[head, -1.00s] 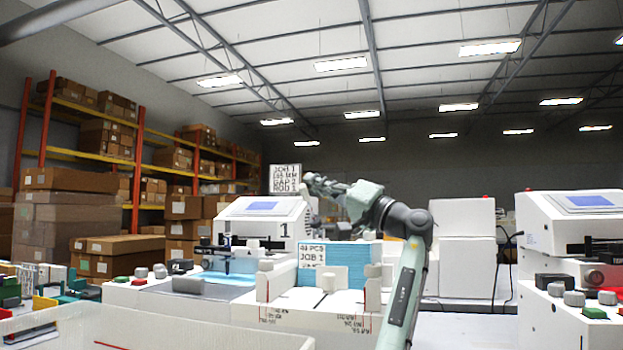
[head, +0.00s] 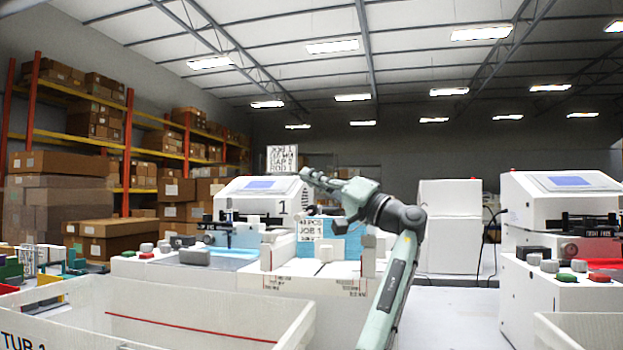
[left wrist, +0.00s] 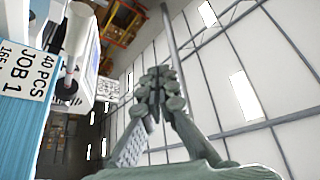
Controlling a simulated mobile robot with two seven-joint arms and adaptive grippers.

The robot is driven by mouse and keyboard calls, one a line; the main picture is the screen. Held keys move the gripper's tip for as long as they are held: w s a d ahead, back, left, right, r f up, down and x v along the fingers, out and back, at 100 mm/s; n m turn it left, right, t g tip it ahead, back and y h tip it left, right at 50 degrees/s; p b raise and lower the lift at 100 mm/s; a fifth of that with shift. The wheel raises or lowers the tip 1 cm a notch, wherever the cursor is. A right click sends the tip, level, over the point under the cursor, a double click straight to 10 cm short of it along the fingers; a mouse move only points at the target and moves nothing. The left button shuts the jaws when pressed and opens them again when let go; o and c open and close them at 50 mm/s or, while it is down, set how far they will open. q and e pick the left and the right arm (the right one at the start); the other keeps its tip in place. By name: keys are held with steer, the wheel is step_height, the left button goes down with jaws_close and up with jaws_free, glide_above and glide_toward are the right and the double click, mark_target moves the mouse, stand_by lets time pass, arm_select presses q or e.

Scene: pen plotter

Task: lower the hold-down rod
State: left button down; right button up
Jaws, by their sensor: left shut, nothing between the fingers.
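The pen plotter marked 1 (head: 238,190) is a white machine with a blue screen, behind the feeder. A stack of blue sheets (head: 352,235) stands in the feeder, with a "40 PCS JOB 1" card (head: 311,229) on it. The card also shows at the left of the left wrist view (left wrist: 36,78). A pale shaft with a dark round end (left wrist: 68,88) shows beside it; I cannot tell whether this is the hold-down rod. My left gripper (head: 307,177) is shut and empty, above the feeder and apart from the stack. Its closed fingers show in the left wrist view (left wrist: 157,78).
A large white tub (head: 190,312) fills the left foreground. A job sign (head: 282,159) stands above the plotter. A second plotter (head: 565,195) stands at right, with buttons on its cabinet. Shelves of boxes (head: 100,120) stand far left. Open air surrounds the gripper above.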

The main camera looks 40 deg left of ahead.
arm_select(q)
steer(key=shift+d, duration=0.1)
steer(key=w+d+f, duration=0.1)
steer(key=w+d, duration=0.1)
steer(key=d, duration=1.2)
steer(key=shift+d, duration=0.25)
steer(key=shift+w+f, duration=0.1)
steer(key=shift+f, duration=0.05)
